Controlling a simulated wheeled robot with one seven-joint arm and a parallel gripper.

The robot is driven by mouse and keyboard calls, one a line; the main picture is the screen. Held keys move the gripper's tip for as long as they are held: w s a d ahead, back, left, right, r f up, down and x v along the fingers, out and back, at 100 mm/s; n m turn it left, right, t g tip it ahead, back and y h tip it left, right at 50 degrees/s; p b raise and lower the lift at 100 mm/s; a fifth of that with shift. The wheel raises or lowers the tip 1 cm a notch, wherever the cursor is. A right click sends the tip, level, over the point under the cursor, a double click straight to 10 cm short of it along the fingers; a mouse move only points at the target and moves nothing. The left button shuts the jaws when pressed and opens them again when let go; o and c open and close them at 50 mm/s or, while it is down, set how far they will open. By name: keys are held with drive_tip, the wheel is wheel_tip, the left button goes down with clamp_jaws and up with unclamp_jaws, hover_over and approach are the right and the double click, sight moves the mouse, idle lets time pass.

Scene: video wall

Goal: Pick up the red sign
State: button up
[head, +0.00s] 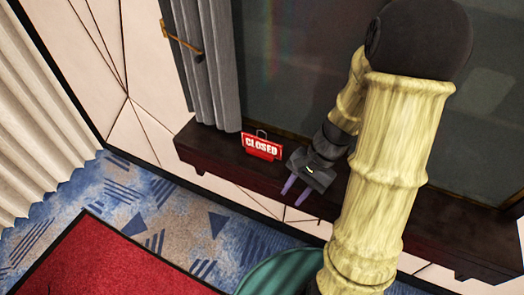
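The red sign (262,147) reads "CLOSED" in white and has a small dark handle on top. It stands on a dark wooden ledge (208,149) below the dark wall panel, in the head view. My gripper (295,194) is just to the right of the sign and nearer to me, over the ledge's front edge. Its two purple fingers point down and stand a little apart, with nothing seen between them. The gripper does not appear to touch the sign.
A grey curtain (207,65) hangs behind and left of the sign. The ledge runs on to the right, partly hidden by my arm. Below are a blue patterned carpet (180,222), a red mat (110,262) and a green rounded object (280,274). A cream curtain (40,125) hangs at left.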

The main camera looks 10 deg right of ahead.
drive_tip(key=w+d+f+m+t+y+b, duration=0.1)
drive_tip(key=w+d+f+m+t+y, duration=0.1)
drive_tip(key=w+m+y, duration=0.1)
drive_tip(key=w+d+f+m+t+y+b, duration=0.2)
drive_tip(key=w+m+t+y, duration=0.1)
drive_tip(key=m, duration=0.2)
drive_tip(key=w+d+f+m+t+y+b, duration=0.2)
drive_tip(key=w+m+y, duration=0.1)
drive_tip(key=w+m, duration=0.1)
drive_tip(key=shift+d+t, duration=0.3)
drive_tip(key=shift+t, duration=0.1)
drive_tip(key=d+m+t, duration=0.1)
drive_tip(key=w+d+m+t, duration=0.1)
drive_tip(key=d, duration=0.1)
drive_tip(key=w+d+m+t, duration=0.1)
drive_tip(key=t, duration=0.1)
drive_tip(key=shift+d+f+b, duration=0.2)
drive_tip(key=shift+d+b, duration=0.05)
drive_tip(key=shift+b, duration=0.15)
drive_tip(key=shift+w+d+r+m+t, duration=0.1)
drive_tip(key=shift+d+m+t, duration=0.25)
drive_tip(key=shift+m+t, duration=0.05)
